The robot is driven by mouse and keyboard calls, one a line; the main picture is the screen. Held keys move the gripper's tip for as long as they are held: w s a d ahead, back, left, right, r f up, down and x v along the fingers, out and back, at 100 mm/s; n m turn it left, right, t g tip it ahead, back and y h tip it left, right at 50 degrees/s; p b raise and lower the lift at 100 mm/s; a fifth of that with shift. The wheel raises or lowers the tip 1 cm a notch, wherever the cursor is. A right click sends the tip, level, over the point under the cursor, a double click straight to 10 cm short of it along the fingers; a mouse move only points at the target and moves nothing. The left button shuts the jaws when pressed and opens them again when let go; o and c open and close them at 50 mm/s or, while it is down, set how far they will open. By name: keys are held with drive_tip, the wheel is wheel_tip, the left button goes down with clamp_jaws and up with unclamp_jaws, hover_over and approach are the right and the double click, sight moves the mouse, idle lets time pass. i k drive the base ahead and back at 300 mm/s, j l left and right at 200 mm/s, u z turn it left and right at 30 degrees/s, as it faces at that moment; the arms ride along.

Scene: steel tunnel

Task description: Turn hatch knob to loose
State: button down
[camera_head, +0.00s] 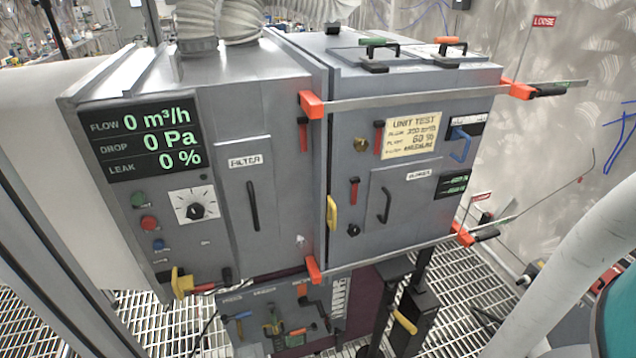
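A grey steel cabinet (300,75) fills the middle of the camera_head view. Its right section has a door panel labelled "BLOWER" or similar, with a dark pull handle (384,205). A brass knob (360,145) sits at the upper left of this section and a small black knob (353,230) at its lower left. I cannot tell which of them is the hatch knob. A yellow handle (331,212) stands at the seam. A red sign reading "LOOSE" (543,21) is on the back wall. My gripper is not in view.
Long clamp bars with orange ends (311,104) cross the cabinet front and stick out right. A lit display (145,138), a dial (196,210) and push buttons are on the left section. A tool panel (280,322) hangs below. Grating (465,325) covers the floor.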

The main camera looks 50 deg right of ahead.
sight(352, 229)
drive_tip(key=k+j+z, duration=0.15)
drive_tip(key=j+z, duration=0.2)
drive_tip(key=k+j+z, duration=0.3)
drive_tip(key=i+j, duration=0.05)
drive_tip(key=i, duration=0.05)
